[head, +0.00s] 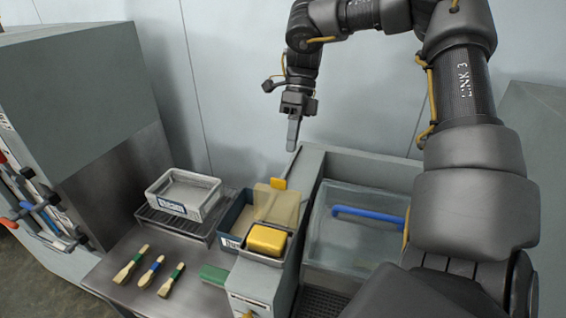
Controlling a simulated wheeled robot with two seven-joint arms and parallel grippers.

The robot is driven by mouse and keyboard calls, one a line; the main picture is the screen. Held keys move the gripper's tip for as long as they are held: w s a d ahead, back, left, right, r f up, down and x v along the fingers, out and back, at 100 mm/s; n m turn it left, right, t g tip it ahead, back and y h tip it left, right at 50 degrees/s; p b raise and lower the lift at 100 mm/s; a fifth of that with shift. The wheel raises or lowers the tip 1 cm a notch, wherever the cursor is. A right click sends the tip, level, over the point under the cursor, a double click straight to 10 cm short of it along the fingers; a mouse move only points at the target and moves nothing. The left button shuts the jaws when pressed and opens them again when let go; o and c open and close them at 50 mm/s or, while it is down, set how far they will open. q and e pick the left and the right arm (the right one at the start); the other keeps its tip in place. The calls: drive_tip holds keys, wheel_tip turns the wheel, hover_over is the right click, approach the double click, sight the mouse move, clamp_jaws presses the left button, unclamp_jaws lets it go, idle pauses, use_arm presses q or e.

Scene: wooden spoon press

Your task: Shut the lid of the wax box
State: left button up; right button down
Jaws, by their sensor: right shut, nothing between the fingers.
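A dark blue box (231,221) with a small white label on its front, which I take for the wax box, stands on the metal bench. Its translucent yellowish lid (283,206) stands raised and tilted at the right side, with an orange tab (279,184) at its top edge. Part of the box is hidden behind the lid and a yellow block. My right gripper (293,132) is shut and empty, fingers pointing down. It appears above and slightly right of the lid's tab in the picture, apart from it. My left gripper is not in view.
The yellow block (267,239) sits in a small tray in front of the lid. A clear cover with a blue handle (368,217) is at right. A grey crate (184,194) stands at left. Several wooden spoons or brushes (152,270) lie on the bench (118,256).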

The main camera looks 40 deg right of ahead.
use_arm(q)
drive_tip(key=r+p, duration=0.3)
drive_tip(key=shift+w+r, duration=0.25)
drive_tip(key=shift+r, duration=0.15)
use_arm(e)
drive_tip(key=s+a+f, duration=0.2)
drive_tip(key=a+f, duration=0.1)
drive_tip(key=a, duration=0.2)
drive_tip(key=shift+s, duration=0.3)
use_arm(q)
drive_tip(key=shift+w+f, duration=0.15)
use_arm(e)
drive_tip(key=shift+a, duration=0.2)
